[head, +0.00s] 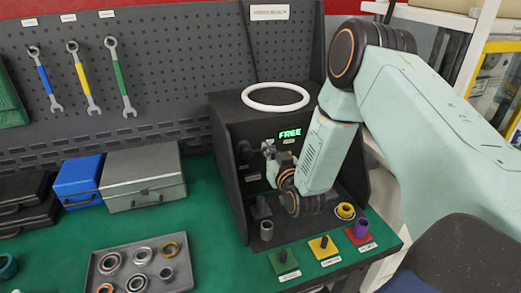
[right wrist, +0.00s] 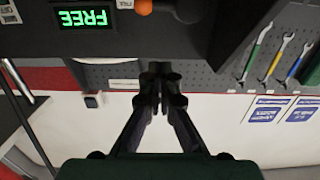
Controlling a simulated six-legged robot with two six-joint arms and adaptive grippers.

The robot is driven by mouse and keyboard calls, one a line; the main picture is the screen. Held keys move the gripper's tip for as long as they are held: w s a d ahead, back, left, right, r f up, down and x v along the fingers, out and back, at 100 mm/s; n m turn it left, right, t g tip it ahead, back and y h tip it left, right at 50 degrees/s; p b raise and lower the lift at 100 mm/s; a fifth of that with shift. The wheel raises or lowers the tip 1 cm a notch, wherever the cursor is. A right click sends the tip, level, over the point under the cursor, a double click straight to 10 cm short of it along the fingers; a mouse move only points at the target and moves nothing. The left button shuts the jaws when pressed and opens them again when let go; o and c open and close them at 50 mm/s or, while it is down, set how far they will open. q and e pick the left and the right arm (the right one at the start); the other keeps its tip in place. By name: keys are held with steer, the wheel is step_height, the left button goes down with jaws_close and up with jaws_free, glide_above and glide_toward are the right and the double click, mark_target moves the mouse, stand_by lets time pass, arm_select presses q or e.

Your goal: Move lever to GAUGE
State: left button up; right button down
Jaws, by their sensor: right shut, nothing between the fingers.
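The dark test station (head: 228,135) stands at the back of the green bench, its green display (head: 290,134) reading FREE. The display also shows upside down in the right wrist view (right wrist: 84,18). An orange ball knob (right wrist: 145,6), which looks like the lever's, sits beside it at the top edge of that view; the rest of the lever is out of frame. My right gripper (head: 268,149) is in front of the station's panel, left of the display, and hides part of it. In the right wrist view its fingertips (right wrist: 160,75) are together and empty, apart from the knob. My left gripper is not in view.
A white ring (head: 276,87) lies on top of the station. Green (head: 283,264), yellow (head: 323,248) and red (head: 360,234) pads with posts lie at the front right. A tray (head: 112,274) of rings, a grey case (head: 143,177) and a blue box (head: 78,178) stand left.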

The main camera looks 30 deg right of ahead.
steer(key=x, duration=0.5)
step_height(320, 180, down, 11)
steer(key=w+a+m+b, duration=0.1)
steer(key=m+b, duration=1.5)
steer(key=b, duration=0.3)
steer(key=shift+w+a+r+m+t+y, duration=0.25)
steer(key=shift+w+m+t+y, duration=0.05)
steer(key=shift+t+y, duration=0.1)
stand_by(0.4)
stand_by(0.4)
